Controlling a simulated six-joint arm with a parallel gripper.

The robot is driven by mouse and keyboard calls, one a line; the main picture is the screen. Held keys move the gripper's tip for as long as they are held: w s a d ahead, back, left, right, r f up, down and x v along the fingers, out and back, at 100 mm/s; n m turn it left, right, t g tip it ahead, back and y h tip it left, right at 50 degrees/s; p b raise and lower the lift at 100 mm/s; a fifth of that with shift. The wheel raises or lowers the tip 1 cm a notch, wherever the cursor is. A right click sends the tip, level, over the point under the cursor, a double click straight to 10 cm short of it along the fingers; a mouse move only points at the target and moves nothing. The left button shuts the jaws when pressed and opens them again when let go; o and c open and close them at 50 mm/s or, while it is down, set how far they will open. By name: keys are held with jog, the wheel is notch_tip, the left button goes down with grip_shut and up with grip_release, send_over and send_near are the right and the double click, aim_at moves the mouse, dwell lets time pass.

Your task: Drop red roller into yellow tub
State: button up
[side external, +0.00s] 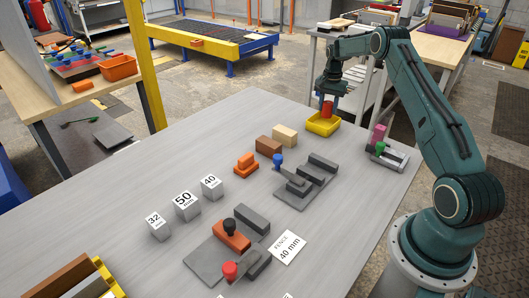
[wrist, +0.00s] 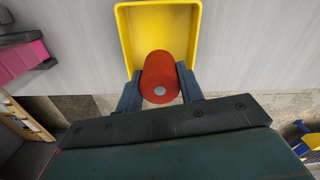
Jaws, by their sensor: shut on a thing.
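The red roller (wrist: 160,74) is a short cylinder with a pale end spot, held between the two fingers of my gripper (wrist: 160,90). In the side view the roller (side external: 327,108) is upright, at or just above the yellow tub (side external: 323,124). My gripper (side external: 329,94) is shut on it from above. In the wrist view the yellow tub (wrist: 124,32) lies behind the roller, and its bare inside shows around it. Whether the roller touches the tub floor I cannot tell.
A grey fixture with a green knob (side external: 380,148) and a pink block (side external: 379,132) stand right of the tub. Brown (side external: 268,145) and tan blocks (side external: 285,134) stand left of it. The table edge is close behind the tub.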

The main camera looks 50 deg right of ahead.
jog(key=shift+f, duration=1.25)
jog(key=o, duration=1.1)
notch_tip(320, 180, up, 14)
jog(key=shift+f, duration=0.1)
jog(key=shift+a, duration=0.1)
